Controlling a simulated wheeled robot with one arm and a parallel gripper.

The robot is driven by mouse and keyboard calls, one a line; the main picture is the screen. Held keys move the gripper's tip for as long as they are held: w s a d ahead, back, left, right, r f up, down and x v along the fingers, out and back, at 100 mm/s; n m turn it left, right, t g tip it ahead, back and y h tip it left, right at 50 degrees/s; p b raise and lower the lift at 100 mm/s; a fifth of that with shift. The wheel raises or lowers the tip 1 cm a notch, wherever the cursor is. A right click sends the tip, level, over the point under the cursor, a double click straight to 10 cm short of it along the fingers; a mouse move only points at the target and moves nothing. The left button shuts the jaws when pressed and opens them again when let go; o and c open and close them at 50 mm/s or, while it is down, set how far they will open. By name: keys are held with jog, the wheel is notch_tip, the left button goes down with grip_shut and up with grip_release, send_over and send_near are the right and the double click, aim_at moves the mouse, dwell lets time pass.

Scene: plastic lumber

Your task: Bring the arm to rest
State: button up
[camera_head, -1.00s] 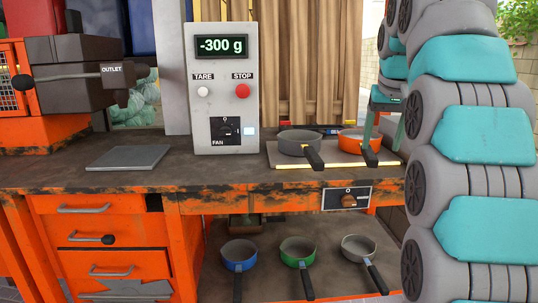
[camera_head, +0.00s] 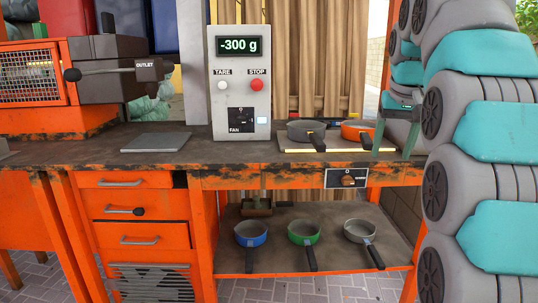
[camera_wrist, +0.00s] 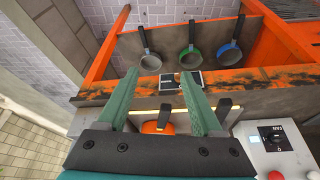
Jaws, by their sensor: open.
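My arm (camera_head: 480,135), grey with teal covers, stands folded along the right side of the head view. My gripper (camera_wrist: 158,73) has two green fingers spread apart with nothing between them. In the head view the gripper (camera_head: 397,128) shows at the right end of the workbench (camera_head: 160,158), in front of the orange pan (camera_head: 357,131). The orange pan also shows between the finger bases in the wrist view (camera_wrist: 150,128). Whether the fingers touch anything is hard to tell.
A grey pan (camera_head: 305,132) sits beside the orange one. A control box (camera_head: 240,85) reading -300 g stands on the bench. Blue (camera_head: 251,234), green (camera_head: 303,233) and grey (camera_head: 360,230) pans sit on the lower shelf. A flat grey plate (camera_head: 156,142) lies at left.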

jog(key=s+a+f+n+g, duration=0.1)
jog(key=s+a+f+g, duration=0.2)
jog(key=s+f, duration=1.3)
jog(key=s+a+f+n+g, duration=0.1)
jog(key=s+a+f+g, duration=0.2)
jog(key=s+a+f, duration=0.5)
jog(key=s+f, duration=0.8)
jog(key=s, duration=0.4)
jog(key=shift+s+y, duration=0.15)
jog(key=shift+y, duration=0.25)
